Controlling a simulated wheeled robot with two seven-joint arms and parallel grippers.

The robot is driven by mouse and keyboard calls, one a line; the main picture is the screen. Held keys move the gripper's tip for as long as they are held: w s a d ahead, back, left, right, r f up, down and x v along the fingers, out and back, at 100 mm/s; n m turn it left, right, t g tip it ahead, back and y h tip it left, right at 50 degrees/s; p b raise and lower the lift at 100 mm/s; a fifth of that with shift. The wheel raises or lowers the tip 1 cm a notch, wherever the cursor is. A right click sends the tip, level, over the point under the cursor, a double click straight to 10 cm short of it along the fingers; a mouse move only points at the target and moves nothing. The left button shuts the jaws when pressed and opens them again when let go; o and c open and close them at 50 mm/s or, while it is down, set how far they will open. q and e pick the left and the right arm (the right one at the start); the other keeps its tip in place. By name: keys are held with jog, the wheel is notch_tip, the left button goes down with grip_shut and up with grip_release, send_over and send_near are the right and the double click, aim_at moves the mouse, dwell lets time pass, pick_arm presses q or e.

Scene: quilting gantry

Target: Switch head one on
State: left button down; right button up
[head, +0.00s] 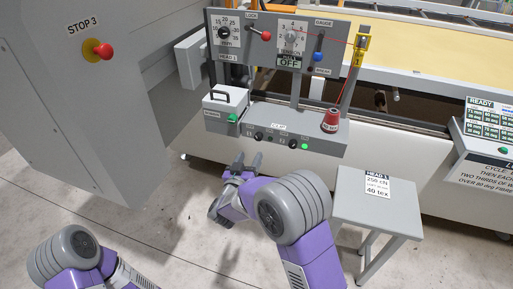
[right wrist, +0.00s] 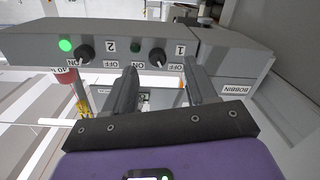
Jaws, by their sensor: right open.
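The head 1 control box (head: 230,119) has a lower strip with two black knobs. Knob 1 (head: 259,136), also in the right wrist view (right wrist: 157,56), sits between OFF and ON marks; its pointer direction is too small to tell. The lamp beside it (right wrist: 136,47) is dark green and looks unlit. Knob 2 (right wrist: 85,53) has a bright green lit lamp (right wrist: 66,45) beside it. My right gripper (head: 247,158) is open and empty, just below and in front of the strip, its fingers (right wrist: 160,70) either side of knob 1 in the picture, apart from it. My left gripper is out of view.
Above stand a panel with dials (head: 225,35), a red LOCK lever (head: 266,36) and a blue-knobbed lever (head: 318,56). A red thread cone (head: 331,120) stands at the strip's right end. A grey stand (head: 375,205) is at right, a STOP 3 button (head: 104,51) at left.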

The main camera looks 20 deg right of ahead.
aim_at(258, 139)
jog(key=shift+h, duration=0.3)
jog(key=x, duration=0.5)
jog(key=r+x, duration=0.1)
jog(key=x, duration=0.1)
jog(key=shift+w+d+r+b, duration=0.1)
jog(key=shift+w+d+b, duration=0.1)
jog(key=shift+b, duration=0.15)
grip_shut()
jog(key=shift+m, duration=0.3)
